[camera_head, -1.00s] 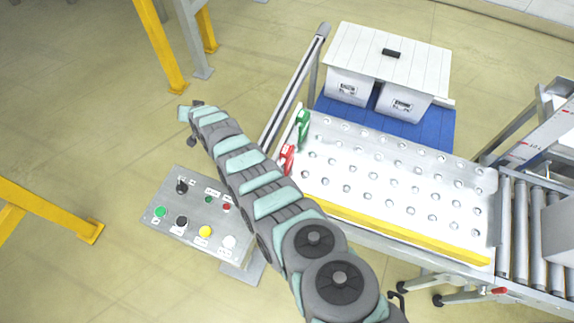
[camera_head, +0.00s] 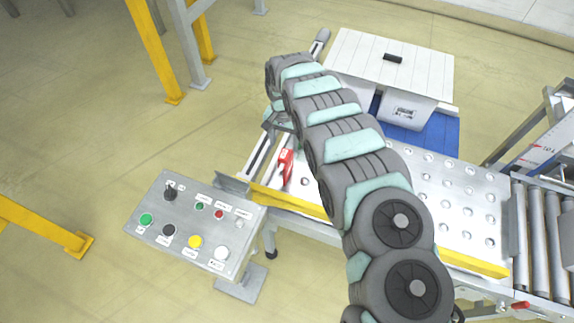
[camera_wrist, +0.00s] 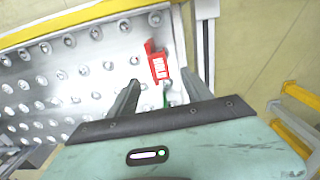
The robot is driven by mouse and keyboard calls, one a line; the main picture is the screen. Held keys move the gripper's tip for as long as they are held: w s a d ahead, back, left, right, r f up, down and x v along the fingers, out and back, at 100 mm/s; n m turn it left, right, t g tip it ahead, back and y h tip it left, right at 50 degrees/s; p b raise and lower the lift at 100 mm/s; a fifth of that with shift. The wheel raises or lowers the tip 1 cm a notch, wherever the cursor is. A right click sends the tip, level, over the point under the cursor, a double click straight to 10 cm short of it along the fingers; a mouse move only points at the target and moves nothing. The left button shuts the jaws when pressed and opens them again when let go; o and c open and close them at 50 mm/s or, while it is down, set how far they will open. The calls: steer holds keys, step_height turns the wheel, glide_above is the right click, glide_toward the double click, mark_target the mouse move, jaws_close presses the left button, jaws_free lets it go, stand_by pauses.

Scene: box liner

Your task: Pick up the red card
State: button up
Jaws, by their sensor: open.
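The red card (camera_head: 285,166) stands at the left edge of the ball-studded metal table in the head view. In the wrist view, the red card (camera_wrist: 159,66), with white lettering, shows just beyond the fingertips, roughly between their lines. My gripper (camera_wrist: 161,84) is open and empty, with its two fingers apart. In the head view my gripper (camera_head: 279,120) hangs above the table's left edge, behind the card in the picture and partly hidden by my arm. A green card (camera_wrist: 166,98) shows partly between the fingers in the wrist view.
White bins with a lid (camera_head: 390,60) stand on a blue base (camera_head: 440,135) behind the table. A yellow bar (camera_head: 470,262) edges the ball table (camera_head: 465,180). A button panel (camera_head: 180,215) stands at the left, and rollers (camera_head: 540,220) at the right.

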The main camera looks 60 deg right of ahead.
mark_target(285, 154)
steer(key=shift+s+a+f+b, duration=0.1)
steer(key=shift+f+b, duration=0.4)
steer(key=shift+f, duration=1.4)
steer(key=shift+s+a+f+b, duration=0.1)
steer(key=shift+f+b, duration=0.35)
steer(key=shift+f, duration=1.45)
steer(key=shift+d, duration=0.1)
jaws_close()
